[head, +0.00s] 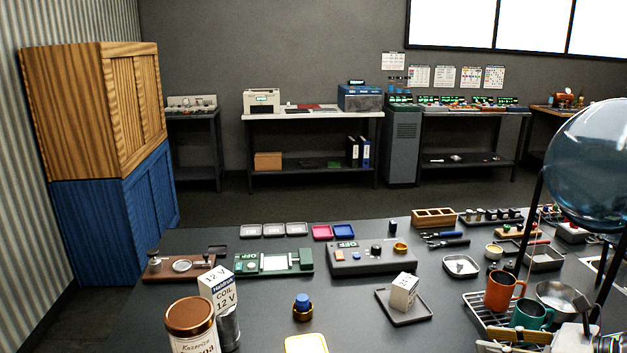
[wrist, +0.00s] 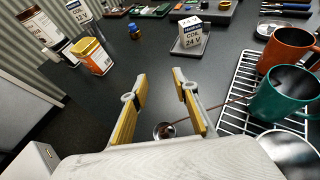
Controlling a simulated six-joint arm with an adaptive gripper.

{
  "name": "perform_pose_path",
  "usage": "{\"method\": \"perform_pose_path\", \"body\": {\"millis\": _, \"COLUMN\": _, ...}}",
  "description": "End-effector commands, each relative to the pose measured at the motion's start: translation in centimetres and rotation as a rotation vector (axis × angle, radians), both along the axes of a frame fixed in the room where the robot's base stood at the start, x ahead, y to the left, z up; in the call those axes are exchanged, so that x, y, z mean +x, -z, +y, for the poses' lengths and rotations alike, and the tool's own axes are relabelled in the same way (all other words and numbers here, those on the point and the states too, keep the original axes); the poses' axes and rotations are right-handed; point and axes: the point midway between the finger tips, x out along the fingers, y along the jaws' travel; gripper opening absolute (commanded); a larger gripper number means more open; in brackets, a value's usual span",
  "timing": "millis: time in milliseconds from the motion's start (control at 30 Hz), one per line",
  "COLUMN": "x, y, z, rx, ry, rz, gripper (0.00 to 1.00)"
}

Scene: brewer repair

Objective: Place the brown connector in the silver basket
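My gripper (wrist: 158,84) is open, with its yellow-padded fingers wide apart and nothing held between the tips. Part of it shows at the bottom right of the head view (head: 567,340). In the wrist view, a small round silver cup (wrist: 163,131) shows between the finger bases, with a thin brown rod-like piece (wrist: 222,105) running from it to the right. I cannot tell whether these are the silver basket and the brown connector. A larger silver bowl (head: 563,297) sits beside the mugs and also shows in the wrist view (wrist: 290,152).
A wire rack (wrist: 246,88) holds an orange mug (head: 502,290) and a teal mug (head: 531,315). A glass globe (head: 590,165) on a dark stand rises at the right. A tray (head: 420,316) carries a white coil box (head: 404,291).

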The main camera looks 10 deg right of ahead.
Motion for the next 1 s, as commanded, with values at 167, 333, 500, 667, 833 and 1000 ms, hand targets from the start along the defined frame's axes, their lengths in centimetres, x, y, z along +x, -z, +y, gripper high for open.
{"method": "perform_pose_path", "body": {"millis": 167, "x": 3.7, "y": -2.5, "z": 0.1, "rx": 0.033, "ry": 0.186, "rz": 0.039, "gripper": 0.29}}
{"method": "perform_pose_path", "body": {"millis": 333, "x": 6.6, "y": -5.4, "z": -0.2, "rx": 0.115, "ry": 0.400, "rz": 0.067, "gripper": 0.29}}
{"method": "perform_pose_path", "body": {"millis": 500, "x": 8.4, "y": -8.3, "z": -0.2, "rx": 0.235, "ry": 0.606, "rz": 0.082, "gripper": 0.29}}
{"method": "perform_pose_path", "body": {"millis": 667, "x": 9.2, "y": -11.0, "z": 0.0, "rx": 0.384, "ry": 0.794, "rz": 0.088, "gripper": 0.29}}
{"method": "perform_pose_path", "body": {"millis": 833, "x": 8.8, "y": -13.4, "z": 0.4, "rx": 0.574, "ry": 0.980, "rz": 0.094, "gripper": 0.29}}
{"method": "perform_pose_path", "body": {"millis": 1000, "x": 7.6, "y": -15.1, "z": 1.1, "rx": 0.793, "ry": 1.150, "rz": 0.106, "gripper": 0.29}}
